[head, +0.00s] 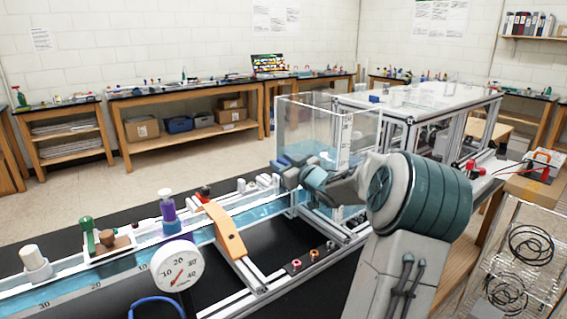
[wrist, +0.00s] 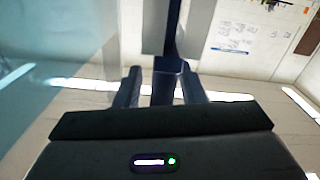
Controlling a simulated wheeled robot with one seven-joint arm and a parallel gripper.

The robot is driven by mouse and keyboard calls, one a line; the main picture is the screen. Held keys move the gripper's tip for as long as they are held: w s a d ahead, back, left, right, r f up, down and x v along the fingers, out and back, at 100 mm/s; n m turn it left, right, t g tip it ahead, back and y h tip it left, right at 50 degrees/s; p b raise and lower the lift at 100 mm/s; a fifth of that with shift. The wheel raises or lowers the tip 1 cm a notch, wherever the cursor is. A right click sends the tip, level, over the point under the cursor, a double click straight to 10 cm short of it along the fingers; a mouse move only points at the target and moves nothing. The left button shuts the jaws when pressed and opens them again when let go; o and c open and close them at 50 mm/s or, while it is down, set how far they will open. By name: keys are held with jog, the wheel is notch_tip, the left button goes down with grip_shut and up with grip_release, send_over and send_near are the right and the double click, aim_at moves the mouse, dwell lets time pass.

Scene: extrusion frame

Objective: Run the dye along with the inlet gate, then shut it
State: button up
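The clear-walled flume (head: 120,270) holds pale blue water and runs from lower left to a clear tank (head: 360,135). A purple, white-topped fitting (head: 168,213) stands on the flume and may be the dye holder; no dye streak is plain in the water. My gripper (head: 292,170) is at the tank end of the flume. In the wrist view my gripper's fingers (wrist: 162,86) stand either side of a dark blue block (wrist: 168,66) with an upright stem, probably the inlet gate's handle. Whether they press on it is unclear. The gate's lower part is hidden.
A round dial gauge (head: 178,266) and an orange bracket (head: 225,229) stand along the flume's near side. A tray with a green-handled item (head: 88,235) and a white knob (head: 35,260) are farther left. Benches line the back wall, with open floor before them.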

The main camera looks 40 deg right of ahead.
grip_shut()
jog(key=shift+r+p, duration=1)
jog(key=shift+p, duration=0.1)
jog(key=shift+f, duration=0.1)
grip_release()
jog(key=shift+d, duration=0.1)
jog(key=shift+s, duration=0.15)
jog(key=s+b, duration=0.1)
jog(key=s, duration=1.2)
jog(key=shift+s, duration=0.35)
